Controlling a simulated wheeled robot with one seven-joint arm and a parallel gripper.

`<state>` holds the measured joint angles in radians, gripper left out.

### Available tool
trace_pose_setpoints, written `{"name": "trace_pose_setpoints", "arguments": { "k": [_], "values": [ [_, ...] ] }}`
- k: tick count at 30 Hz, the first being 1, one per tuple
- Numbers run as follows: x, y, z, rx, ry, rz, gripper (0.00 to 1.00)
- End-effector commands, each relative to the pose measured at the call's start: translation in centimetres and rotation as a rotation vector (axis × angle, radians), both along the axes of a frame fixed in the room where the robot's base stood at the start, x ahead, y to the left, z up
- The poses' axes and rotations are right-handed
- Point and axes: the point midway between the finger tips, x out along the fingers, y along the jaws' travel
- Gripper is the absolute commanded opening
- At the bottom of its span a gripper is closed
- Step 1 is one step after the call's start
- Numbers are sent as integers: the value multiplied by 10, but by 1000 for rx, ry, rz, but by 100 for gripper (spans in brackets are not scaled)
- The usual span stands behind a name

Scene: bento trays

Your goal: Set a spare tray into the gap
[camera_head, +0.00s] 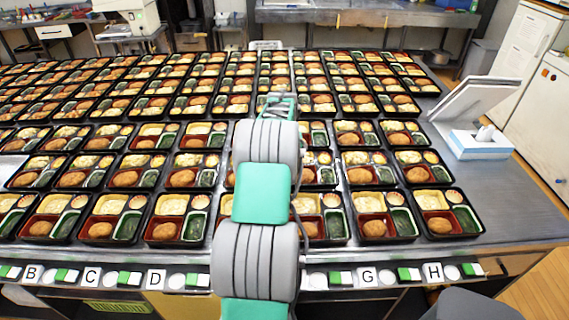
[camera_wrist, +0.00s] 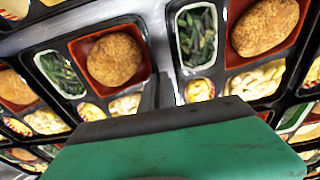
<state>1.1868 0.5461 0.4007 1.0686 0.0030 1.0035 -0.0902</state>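Many black bento trays stand in rows on a metal table, each with a brown croquette, green vegetables and pale food; one is the front right tray (camera_head: 439,214). None is clearly marked as the spare. A bare grey patch (camera_head: 11,167) shows among the trays at the left picture edge, cut off by the frame. My gripper (camera_head: 279,104) is over the middle rows, and my arm hides the trays beneath it. In the wrist view, narrow dark fingers (camera_wrist: 157,92) point at a tray with a croquette (camera_wrist: 116,61). No tray is visibly held; the finger opening is unclear.
A white-blue tissue box (camera_head: 480,143) and a leaning white panel (camera_head: 476,97) stand at the table's right. Bare metal table (camera_head: 512,205) is free at the right. Letter labels, such as H (camera_head: 433,273), line the front edge.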

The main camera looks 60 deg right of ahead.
Motion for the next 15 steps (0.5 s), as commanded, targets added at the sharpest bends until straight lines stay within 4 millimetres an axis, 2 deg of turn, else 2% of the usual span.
{"name": "trace_pose_setpoints", "arguments": {
  "k": [1, 5, 11, 15],
  "values": [
    [0, 0, -3, -1, 0, 0, 0],
    [0, 0, -3, 1, 0, 0, 12],
    [0, 0, -2, 1, 0, 0, 12],
    [0, 0, 5, 0, 0, 0, 12]
  ]
}}
